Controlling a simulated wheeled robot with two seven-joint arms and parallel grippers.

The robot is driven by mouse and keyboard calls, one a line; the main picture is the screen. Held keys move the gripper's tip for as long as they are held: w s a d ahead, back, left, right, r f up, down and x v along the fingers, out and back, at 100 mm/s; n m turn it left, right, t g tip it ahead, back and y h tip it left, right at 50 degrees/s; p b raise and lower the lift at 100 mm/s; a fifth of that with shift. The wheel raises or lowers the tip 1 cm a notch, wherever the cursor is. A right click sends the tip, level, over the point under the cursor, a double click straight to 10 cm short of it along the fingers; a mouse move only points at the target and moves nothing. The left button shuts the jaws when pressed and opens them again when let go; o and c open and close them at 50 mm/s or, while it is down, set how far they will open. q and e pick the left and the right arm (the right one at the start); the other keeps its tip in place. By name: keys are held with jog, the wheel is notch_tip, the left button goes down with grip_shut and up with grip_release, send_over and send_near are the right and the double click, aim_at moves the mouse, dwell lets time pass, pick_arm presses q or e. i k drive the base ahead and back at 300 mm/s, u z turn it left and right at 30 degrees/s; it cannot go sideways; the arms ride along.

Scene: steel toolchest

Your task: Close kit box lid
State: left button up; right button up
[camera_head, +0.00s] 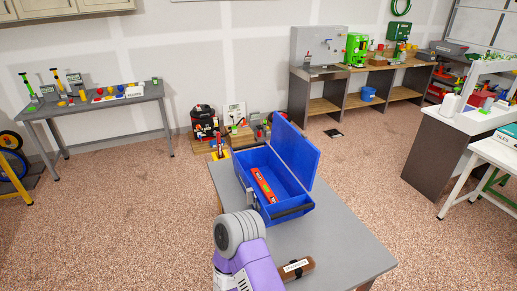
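The blue kit box (289,213) stands on the grey table in the middle of the view. Its blue lid (297,153) is open and stands up, leaning back along the box's right side. A red item with pale markings (264,186) lies inside the box. One of my arms, with a purple link and a ribbed grey joint, rises from the bottom edge just in front of the box. I cannot tell which arm it is. Neither gripper's fingers show.
A brown item with a white label (299,268) lies on the grey table (345,250), partly behind my arm. A small red and yellow object (219,148) is at the far left corner. The table's right front part is clear. Workbenches stand around on open floor.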

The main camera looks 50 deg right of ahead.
aim_at(294, 148)
jog(key=u, duration=2.15)
jog(key=k, duration=2.8)
jog(key=z, duration=4.05)
jog(key=i, duration=1.85)
